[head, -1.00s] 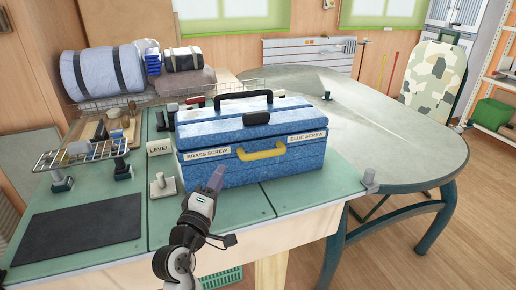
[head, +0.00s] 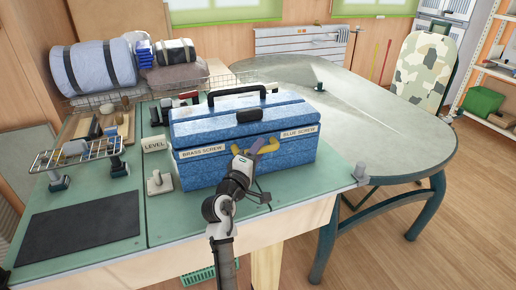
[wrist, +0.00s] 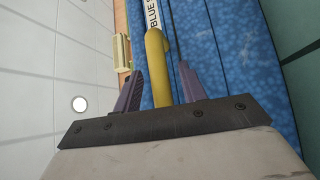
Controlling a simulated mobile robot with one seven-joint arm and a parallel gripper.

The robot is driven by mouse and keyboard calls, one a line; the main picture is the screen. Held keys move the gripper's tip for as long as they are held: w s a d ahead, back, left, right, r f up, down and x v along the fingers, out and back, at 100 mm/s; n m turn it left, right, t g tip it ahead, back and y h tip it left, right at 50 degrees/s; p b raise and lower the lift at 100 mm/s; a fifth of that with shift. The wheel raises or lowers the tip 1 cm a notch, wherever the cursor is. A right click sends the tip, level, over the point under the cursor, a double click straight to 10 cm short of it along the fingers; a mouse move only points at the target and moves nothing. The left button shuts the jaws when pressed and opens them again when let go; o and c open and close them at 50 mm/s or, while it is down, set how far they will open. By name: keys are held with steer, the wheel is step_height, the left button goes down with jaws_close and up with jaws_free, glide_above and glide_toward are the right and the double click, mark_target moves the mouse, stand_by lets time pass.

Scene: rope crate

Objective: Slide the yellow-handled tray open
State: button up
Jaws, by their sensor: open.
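A blue toolbox (head: 215,170) stands on the green bench top, with a black top handle and a black latch. Its front carries labels reading BRASS SCREW and BLUE SCREW. The yellow handle (head: 271,144) is on the front between the labels, partly hidden by my gripper (head: 256,147). In the wrist view the yellow handle (wrist: 157,68) runs between the two purple fingers of my gripper (wrist: 160,90). The fingers are open, one on each side of the handle, with a visible gap on the left side. The tray front looks flush with the box.
A black mat (head: 80,228) and a wire rack (head: 80,154) lie farther left.

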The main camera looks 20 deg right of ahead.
steer(key=shift+w+d, duration=0.2)
steer(key=shift+w, duration=0.05)
jaws_close()
